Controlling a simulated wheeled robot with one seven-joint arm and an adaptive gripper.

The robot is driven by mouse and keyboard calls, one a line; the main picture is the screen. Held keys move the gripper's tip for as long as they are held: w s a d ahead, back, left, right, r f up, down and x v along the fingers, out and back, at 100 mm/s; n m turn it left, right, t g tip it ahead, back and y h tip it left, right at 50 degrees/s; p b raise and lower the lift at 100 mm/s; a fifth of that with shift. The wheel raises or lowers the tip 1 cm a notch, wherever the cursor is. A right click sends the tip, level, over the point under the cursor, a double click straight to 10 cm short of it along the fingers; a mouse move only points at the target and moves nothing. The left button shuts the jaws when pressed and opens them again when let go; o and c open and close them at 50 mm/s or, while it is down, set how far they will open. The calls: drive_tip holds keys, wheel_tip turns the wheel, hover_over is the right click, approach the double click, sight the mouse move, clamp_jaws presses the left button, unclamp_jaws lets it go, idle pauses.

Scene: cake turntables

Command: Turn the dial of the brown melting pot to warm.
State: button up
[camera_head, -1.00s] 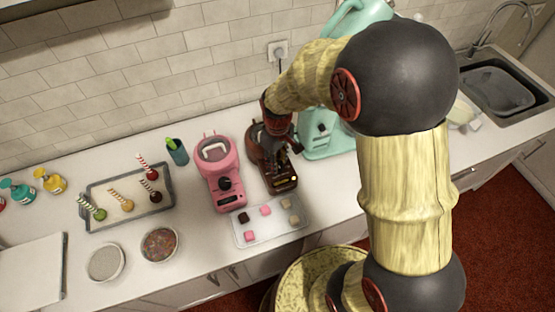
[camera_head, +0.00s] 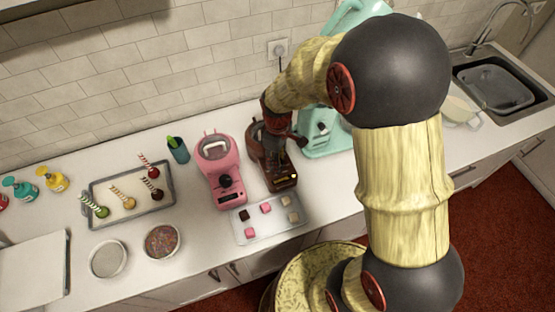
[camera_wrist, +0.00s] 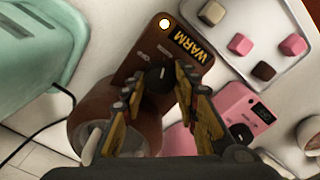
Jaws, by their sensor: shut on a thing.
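The brown melting pot (camera_head: 281,181) stands on the counter, right of the pink one. In the wrist view its brown control panel (camera_wrist: 140,62) shows a small round black dial (camera_wrist: 157,74), a glowing lamp (camera_wrist: 165,22) and a display (camera_wrist: 193,47) reading WARM in orange. My gripper (camera_wrist: 158,80) is shut on the dial, one finger on each side of it. The small marks around the dial are too blurred to read. In the head view my gripper (camera_head: 277,155) comes down over the pot and hides the dial.
A pink melting pot (camera_head: 222,172) stands close on the left, and a mint-green mixer (camera_head: 325,146) close on the right. A tray with several small cubes (camera_head: 262,230) lies in front. A tray of cake pops (camera_head: 128,213) is farther left.

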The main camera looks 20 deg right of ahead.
drive_tip(key=o, duration=1.2)
wheel_tip(320, 180, up, 12)
idle(0.4)
drive_tip(key=s+r+m+t+b, duration=0.1)
drive_tip(key=s+r+m+t, duration=0.1)
drive_tip(key=s, duration=0.3)
drive_tip(key=s+r+m+t+b, duration=0.1)
drive_tip(key=s+r+m+b, duration=0.1)
drive_tip(key=s, duration=0.4)
drive_tip(key=s+r+m+t+b, duration=0.1)
drive_tip(key=s+r+m+t, duration=0.1)
drive_tip(key=s+r+m, duration=0.2)
drive_tip(key=shift+s+d+r+t+b, duration=0.1)
drive_tip(key=shift+s+r+t+b, duration=0.1)
drive_tip(key=shift+s+r, duration=0.35)
drive_tip(key=shift+s+r+t+b, duration=0.15)
drive_tip(key=shift+s+r, duration=0.2)
drive_tip(key=shift+s, duration=0.35)
